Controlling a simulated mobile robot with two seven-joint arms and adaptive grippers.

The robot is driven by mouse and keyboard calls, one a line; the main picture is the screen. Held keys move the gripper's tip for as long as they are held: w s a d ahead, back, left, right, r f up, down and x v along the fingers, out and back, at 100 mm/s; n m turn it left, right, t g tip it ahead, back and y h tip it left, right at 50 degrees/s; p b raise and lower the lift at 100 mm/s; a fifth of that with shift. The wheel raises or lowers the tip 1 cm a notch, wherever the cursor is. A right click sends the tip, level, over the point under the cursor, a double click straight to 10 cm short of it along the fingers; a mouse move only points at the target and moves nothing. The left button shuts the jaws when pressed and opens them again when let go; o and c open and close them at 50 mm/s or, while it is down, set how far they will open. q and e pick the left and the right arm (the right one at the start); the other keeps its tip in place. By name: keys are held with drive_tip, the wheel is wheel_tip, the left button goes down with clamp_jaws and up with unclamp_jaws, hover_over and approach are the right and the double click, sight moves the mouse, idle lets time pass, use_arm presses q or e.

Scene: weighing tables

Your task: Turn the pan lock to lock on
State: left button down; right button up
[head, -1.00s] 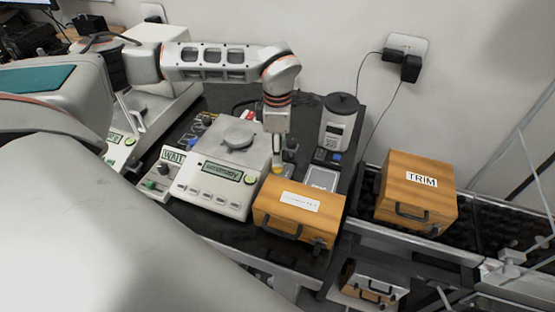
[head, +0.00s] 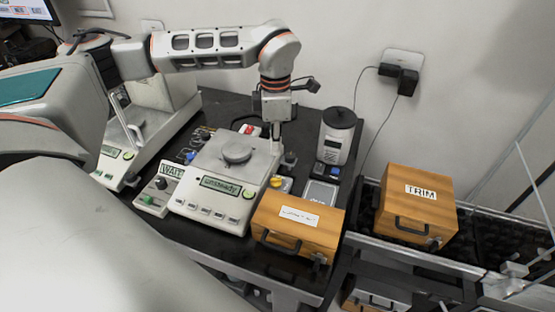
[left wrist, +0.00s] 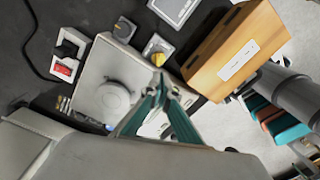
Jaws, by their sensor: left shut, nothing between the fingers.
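The balance (head: 222,180) has a round grey pan (head: 237,152) and a lit display that seems to read "unsteady". Just right of it is a yellow knob (head: 276,182) on a small grey plate, and behind that a dark knob (head: 289,158). I cannot read which is the pan lock. In the left wrist view the yellow knob (left wrist: 158,46) and dark knob (left wrist: 124,28) lie beyond the fingertips. My left gripper (head: 275,146) points down, shut and empty, above the balance's right edge, apart from both knobs. It also shows in the left wrist view (left wrist: 160,82).
A wooden case (head: 298,226) stands close in front of the yellow knob. A grey canister (head: 337,135) stands behind. A "WAIT" box (head: 158,192) is left of the balance. A wooden "TRIM" box (head: 416,205) sits further right.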

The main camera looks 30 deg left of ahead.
use_arm(q)
drive_tip(key=n, duration=0.2)
drive_tip(key=n+g+h+b, duration=0.25)
drive_tip(key=n+b, duration=0.35)
drive_tip(key=n, duration=1.1)
approach(280, 184)
drive_tip(key=s+d+f, duration=0.2)
drive_tip(key=f, duration=0.1)
drive_tip(key=s+d+f, duration=0.2)
drive_tip(key=s+d, duration=0.1)
drive_tip(key=shift+s+f, duration=0.15)
drive_tip(key=shift+f, duration=0.25)
drive_tip(key=shift+w+a+f, duration=0.25)
drive_tip(key=shift+w+a, duration=1.15)
